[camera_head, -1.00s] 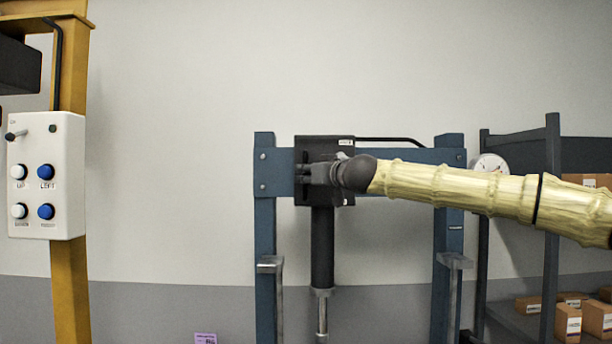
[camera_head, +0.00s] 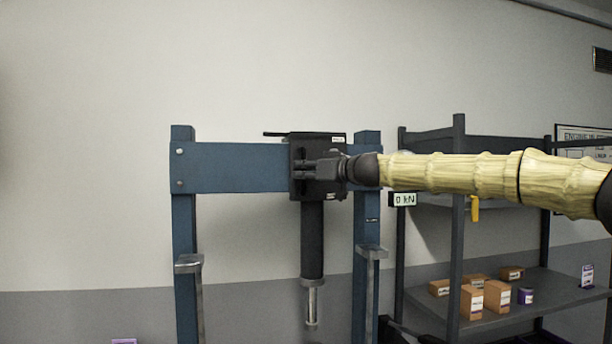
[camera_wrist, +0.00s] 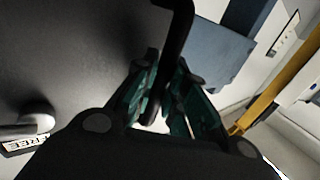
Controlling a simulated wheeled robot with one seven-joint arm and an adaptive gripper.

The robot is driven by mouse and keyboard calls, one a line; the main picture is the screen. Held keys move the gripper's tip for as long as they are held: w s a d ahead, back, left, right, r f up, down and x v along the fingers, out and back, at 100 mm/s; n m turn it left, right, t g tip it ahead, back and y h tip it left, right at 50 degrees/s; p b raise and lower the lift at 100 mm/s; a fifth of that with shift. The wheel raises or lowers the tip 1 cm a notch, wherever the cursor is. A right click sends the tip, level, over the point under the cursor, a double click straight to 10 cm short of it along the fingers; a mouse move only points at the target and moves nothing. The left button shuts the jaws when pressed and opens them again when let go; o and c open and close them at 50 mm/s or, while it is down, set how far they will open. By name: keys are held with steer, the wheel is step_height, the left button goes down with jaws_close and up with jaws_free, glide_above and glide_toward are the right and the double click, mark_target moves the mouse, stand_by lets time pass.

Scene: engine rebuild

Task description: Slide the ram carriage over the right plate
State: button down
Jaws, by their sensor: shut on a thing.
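The ram carriage (camera_head: 317,140) is a black block on the blue crossbeam (camera_head: 240,168) of a press frame, close to the right post. A dark ram cylinder (camera_head: 313,240) hangs below it, ending in a thin bright rod. The right plate (camera_head: 371,252) is a grey ledge on the right post, lower and to the right of the cylinder. My gripper (camera_head: 303,171) is at the carriage's front face. In the wrist view my gripper (camera_wrist: 165,92) is shut on a black bar handle (camera_wrist: 176,45) of the carriage. My gripper and wrist hide part of the carriage face.
A left plate (camera_head: 189,263) sits on the left post. A digital readout (camera_head: 404,199) shows 0 kN right of the frame. A grey shelf (camera_head: 540,296) with small brown boxes (camera_head: 497,297) stands at the right. The crossbeam left of the carriage is bare.

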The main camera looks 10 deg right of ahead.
steer(key=shift+d, duration=0.9)
steer(key=c, duration=1.6)
jaws_free()
steer(key=shift+d, duration=0.15)
steer(key=shift+o, duration=0.7)
steer(key=shift+d, duration=0.2)
steer(key=shift+a, duration=0.25)
steer(key=shift+s+d, duration=0.15)
steer(key=shift+s, duration=0.1)
steer(key=v, duration=1.1)
steer(key=shift+d, duration=0.35)
steer(key=shift+s, duration=0.1)
